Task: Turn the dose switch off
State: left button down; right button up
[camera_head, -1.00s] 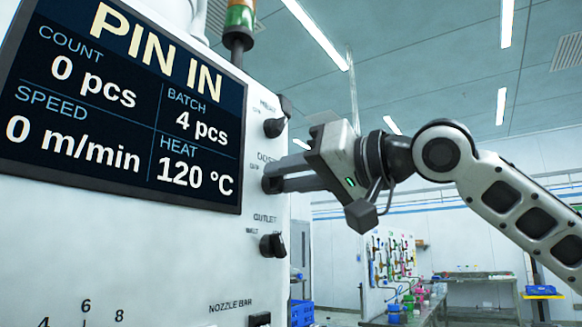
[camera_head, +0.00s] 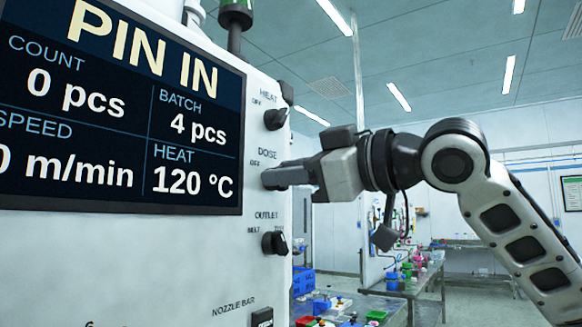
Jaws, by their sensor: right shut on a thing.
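The dose switch sits on the white machine panel (camera_head: 225,255) beside the labels DOSE and OFF, between the heat switch (camera_head: 275,119) above and the outlet switch (camera_head: 273,243) below. My right gripper (camera_head: 277,178) reaches in from the right, its fingers at the dose switch and against the panel. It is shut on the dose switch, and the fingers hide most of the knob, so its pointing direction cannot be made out. My left gripper is out of view.
A dark display (camera_head: 120,115) reads PIN IN, count 0, batch 4 and heat 120 °C. A nozzle bar switch (camera_head: 262,317) is at the bottom edge. Behind stand a bench (camera_head: 425,275) and blue bins (camera_head: 303,282). Open room lies right of the panel.

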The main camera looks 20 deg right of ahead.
jog(key=shift+n, duration=0.5)
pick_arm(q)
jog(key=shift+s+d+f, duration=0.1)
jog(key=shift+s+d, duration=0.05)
pick_arm(e)
jog(key=o, duration=1)
jog(key=shift+c, duration=0.2)
jog(key=shift+s+d, duration=0.1)
pick_arm(q)
jog(key=b, duration=0.2)
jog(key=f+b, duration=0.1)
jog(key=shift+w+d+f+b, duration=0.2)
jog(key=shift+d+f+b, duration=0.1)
jog(key=shift+b, duration=0.1)
pick_arm(e)
jog(key=v, duration=1.5)
jog(key=shift+s+d, duration=0.2)
jog(key=shift+s, duration=0.05)
jog(key=shift+w+f, duration=0.1)
